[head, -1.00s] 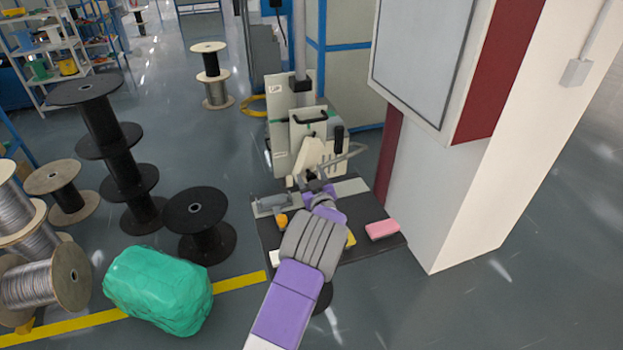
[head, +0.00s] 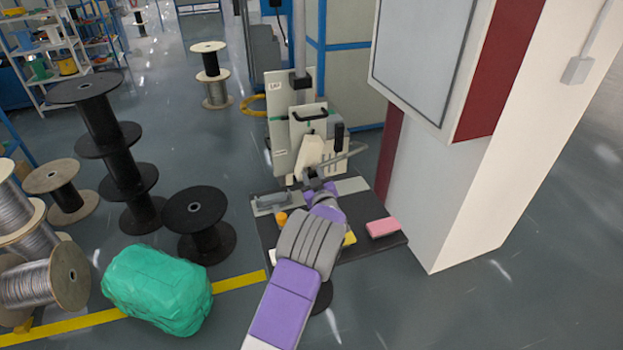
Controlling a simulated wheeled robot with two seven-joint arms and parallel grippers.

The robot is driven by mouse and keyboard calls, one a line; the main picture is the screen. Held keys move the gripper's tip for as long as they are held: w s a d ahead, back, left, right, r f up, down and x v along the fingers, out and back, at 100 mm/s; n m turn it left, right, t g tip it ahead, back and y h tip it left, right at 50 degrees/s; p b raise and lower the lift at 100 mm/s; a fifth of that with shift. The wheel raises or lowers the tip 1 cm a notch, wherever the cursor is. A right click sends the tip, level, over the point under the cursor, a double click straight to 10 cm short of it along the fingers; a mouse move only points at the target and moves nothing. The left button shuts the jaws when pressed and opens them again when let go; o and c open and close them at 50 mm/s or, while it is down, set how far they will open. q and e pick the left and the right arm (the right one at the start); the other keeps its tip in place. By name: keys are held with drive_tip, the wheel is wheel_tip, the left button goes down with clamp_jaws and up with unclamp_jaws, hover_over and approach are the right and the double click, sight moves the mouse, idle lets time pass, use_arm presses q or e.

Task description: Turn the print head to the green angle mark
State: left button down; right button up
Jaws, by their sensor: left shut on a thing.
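The print head is part of the off-white machine (head: 309,133) standing at the back of the dark worktable (head: 350,248). A pale angled block (head: 309,152) and a black upright handle (head: 339,137) show on its front. My left arm reaches up from the bottom of the head view. My left gripper (head: 312,178) is at the lower front of the machine, shut on a part of the print head. The part in its jaws is small and mostly hidden by the wrist. I cannot make out a green angle mark; a small green spot (head: 326,115) shows near the machine's top handle.
A pink block (head: 383,227), an orange item (head: 281,218) and a grey tool (head: 274,201) lie on the worktable. A cabinet and pillar (head: 450,200) stand close on the right. Black spools (head: 200,222) and a green wrapped bundle (head: 158,290) stand left.

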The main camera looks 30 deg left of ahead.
use_arm(q)
drive_tip(key=n+b, duration=0.1)
drive_tip(key=w+d+n+b, duration=0.1)
drive_tip(key=b, duration=0.1)
drive_tip(key=shift+f, duration=0.35)
drive_tip(key=shift+w+d+r+n+b, duration=0.2)
drive_tip(key=shift+n+b, duration=0.15)
drive_tip(key=shift+n, duration=0.25)
drive_tip(key=c, duration=0.7)
unclamp_jaws()
drive_tip(key=v, duration=0.7)
drive_tip(key=shift+s+d+p, duration=0.2)
drive_tip(key=shift+p, duration=0.2)
